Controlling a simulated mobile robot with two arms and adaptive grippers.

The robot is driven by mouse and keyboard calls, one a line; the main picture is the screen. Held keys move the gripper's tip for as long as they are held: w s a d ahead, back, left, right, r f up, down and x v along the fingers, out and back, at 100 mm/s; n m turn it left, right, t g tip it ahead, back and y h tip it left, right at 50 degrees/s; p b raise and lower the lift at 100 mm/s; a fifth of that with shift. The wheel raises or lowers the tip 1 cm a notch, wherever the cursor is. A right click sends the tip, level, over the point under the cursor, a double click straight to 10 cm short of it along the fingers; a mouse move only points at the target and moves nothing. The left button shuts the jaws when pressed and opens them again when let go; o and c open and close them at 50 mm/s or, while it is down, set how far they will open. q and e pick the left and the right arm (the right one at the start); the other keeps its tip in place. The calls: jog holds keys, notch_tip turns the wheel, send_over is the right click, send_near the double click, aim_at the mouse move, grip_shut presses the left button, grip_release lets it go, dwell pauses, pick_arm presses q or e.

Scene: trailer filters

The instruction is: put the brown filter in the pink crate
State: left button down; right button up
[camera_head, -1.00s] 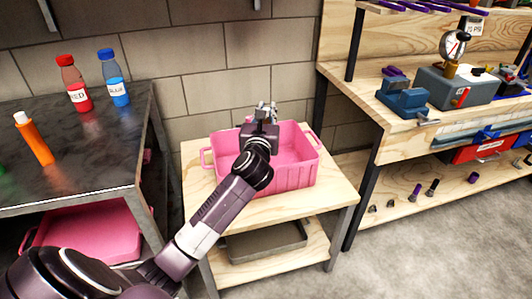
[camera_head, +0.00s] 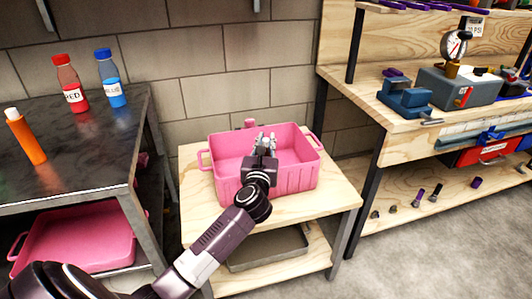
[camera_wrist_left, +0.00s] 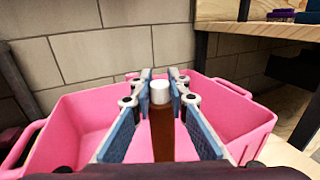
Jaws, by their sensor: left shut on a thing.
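The pink crate (camera_head: 302,178) stands open on a small wooden table. My left gripper (camera_head: 266,142) is over the crate's opening, nearer its front side. In the left wrist view my left gripper (camera_wrist_left: 160,105) is shut on the brown filter (camera_wrist_left: 161,135), a brown upright cylinder with a white cap. The filter's lower part is hidden there, and my gripper hides it in the head view. The pink crate (camera_wrist_left: 85,120) shows around the fingers in the wrist view. My right gripper is not in view.
A dark bench (camera_head: 80,150) at left holds a red bottle (camera_head: 70,84), a blue bottle (camera_head: 112,78) and an orange filter (camera_head: 26,136). Another pink crate (camera_head: 85,240) sits below it. A grey tray (camera_head: 268,248) lies on the table's lower shelf. A wooden workbench (camera_head: 400,118) stands at right.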

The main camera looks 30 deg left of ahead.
pick_arm(q)
notch_tip(320, 180, down, 4)
jog(key=shift+r+b, duration=0.15)
jog(key=shift+b, duration=0.65)
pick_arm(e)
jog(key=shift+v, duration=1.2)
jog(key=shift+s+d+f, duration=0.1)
pick_arm(q)
jog(key=c, duration=1.8)
grip_release()
jog(key=shift+c, duration=0.2)
